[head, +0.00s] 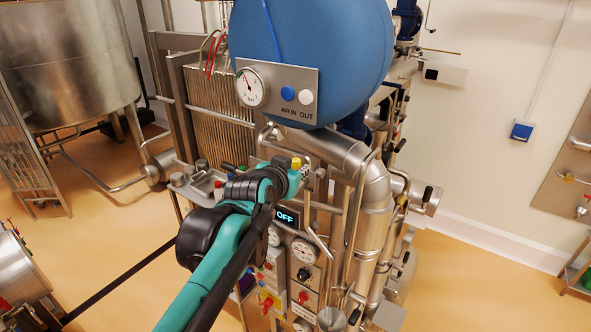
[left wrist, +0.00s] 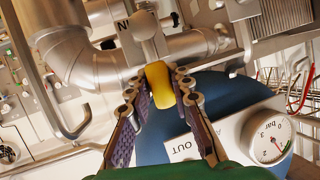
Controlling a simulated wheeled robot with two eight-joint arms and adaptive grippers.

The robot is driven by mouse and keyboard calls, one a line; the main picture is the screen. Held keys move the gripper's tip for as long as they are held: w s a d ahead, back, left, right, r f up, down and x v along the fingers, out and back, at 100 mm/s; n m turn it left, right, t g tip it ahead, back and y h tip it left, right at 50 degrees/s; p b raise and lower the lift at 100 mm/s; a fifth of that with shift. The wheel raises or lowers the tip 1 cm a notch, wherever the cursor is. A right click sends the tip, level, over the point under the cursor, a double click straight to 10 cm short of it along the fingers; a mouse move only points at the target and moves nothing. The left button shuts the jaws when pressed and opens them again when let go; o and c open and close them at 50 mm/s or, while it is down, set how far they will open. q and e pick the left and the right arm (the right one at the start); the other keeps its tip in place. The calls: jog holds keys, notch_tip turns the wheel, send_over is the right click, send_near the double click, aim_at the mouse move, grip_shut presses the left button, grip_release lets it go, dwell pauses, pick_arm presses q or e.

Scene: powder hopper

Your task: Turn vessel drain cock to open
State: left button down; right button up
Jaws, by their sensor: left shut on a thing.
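A yellow handle (head: 296,162) sits just below the blue vessel (head: 312,55); I take it for the drain cock's handle. In the left wrist view the yellow handle (left wrist: 158,82) stands between my fingertips, beside a steel pipe and a round metal knob (left wrist: 144,26). My left gripper (head: 299,174) reaches in from the lower left and is shut on the yellow handle; it also shows in the left wrist view (left wrist: 160,94). The cock's body is mostly hidden. My right gripper is not in view.
A gauge plate (head: 299,89) marked AIR IN OUT is fixed on the vessel above the gripper. A thick steel pipe (head: 376,190) bends down at the right. A display reading OFF (head: 286,217) and several gauges sit below. A big steel tank (head: 68,60) stands at the left.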

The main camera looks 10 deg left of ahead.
pick_arm(q)
jog(key=shift+s+d+f, duration=0.1)
jog(key=shift+f, duration=0.1)
jog(key=c, duration=1.4)
grip_release()
jog(key=shift+d, duration=0.1)
jog(key=shift+o, duration=0.2)
jog(key=shift+s+d+r, duration=0.15)
jog(key=shift+d, duration=0.15)
jog(key=shift+a, duration=0.3)
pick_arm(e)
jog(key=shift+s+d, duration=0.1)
pick_arm(q)
jog(key=v, duration=1.1)
jog(key=shift+s, duration=0.35)
jog(key=shift+r, duration=0.15)
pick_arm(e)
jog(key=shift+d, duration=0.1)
